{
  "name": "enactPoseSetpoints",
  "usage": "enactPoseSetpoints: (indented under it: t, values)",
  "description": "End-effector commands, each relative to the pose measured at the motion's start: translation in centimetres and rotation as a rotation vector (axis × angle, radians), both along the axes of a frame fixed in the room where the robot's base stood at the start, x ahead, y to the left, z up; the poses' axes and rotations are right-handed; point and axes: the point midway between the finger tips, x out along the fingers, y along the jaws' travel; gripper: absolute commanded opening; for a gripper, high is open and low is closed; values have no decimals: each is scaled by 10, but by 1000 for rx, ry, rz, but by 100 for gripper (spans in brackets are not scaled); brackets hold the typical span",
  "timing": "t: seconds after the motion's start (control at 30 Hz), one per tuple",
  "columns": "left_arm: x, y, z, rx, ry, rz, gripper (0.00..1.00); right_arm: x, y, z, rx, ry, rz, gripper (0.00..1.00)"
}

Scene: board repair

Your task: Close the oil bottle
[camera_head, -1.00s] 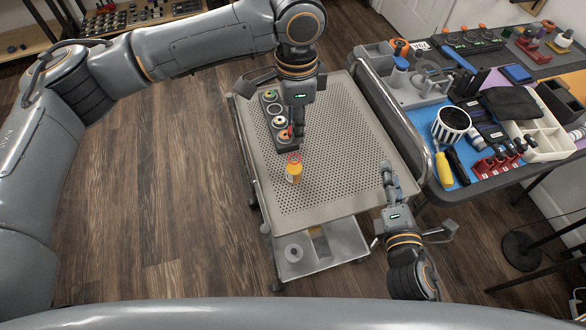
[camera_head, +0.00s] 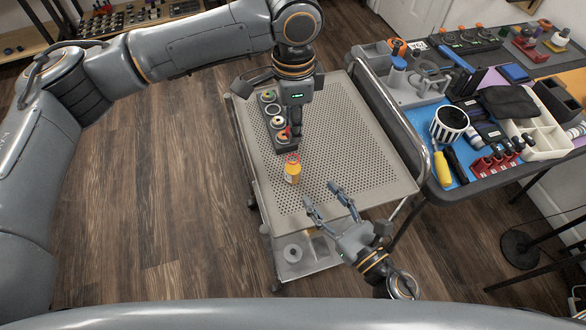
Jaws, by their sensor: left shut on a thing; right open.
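The yellow oil bottle (camera_head: 292,174) stands upright on the perforated top of the cart (camera_head: 335,165), near its left edge. A small red ring or rim (camera_head: 292,158) shows at its top; I cannot tell if it is a cap. My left gripper (camera_head: 294,134) points down just behind the bottle, beside the black holder (camera_head: 284,146). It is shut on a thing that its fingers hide. My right gripper (camera_head: 322,193) is open and empty, its two fingers spread, to the right of and nearer than the bottle.
The black holder carries several coloured round pieces. A table (camera_head: 469,190) at the right holds a striped cup (camera_head: 450,124), a yellow-handled tool (camera_head: 442,169), a white divided tray (camera_head: 545,150) and red blocks (camera_head: 492,165). The right half of the cart top is clear.

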Motion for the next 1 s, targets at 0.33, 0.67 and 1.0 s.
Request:
enactPoseSetpoints:
  t: [0.33, 0.67, 1.0]
  values:
    - [0, 0, 0, 0, 0, 0, 17, 44, 28, 1, 3, -3, -1, 50]
    - [0, 0, 0, 0, 0, 0, 17, 89, 57, 1, 4, -1, -2, 50]
    - [0, 0, 0, 0, 0, 0, 17, 100, 65, 0, 3, 2, -1, 50]
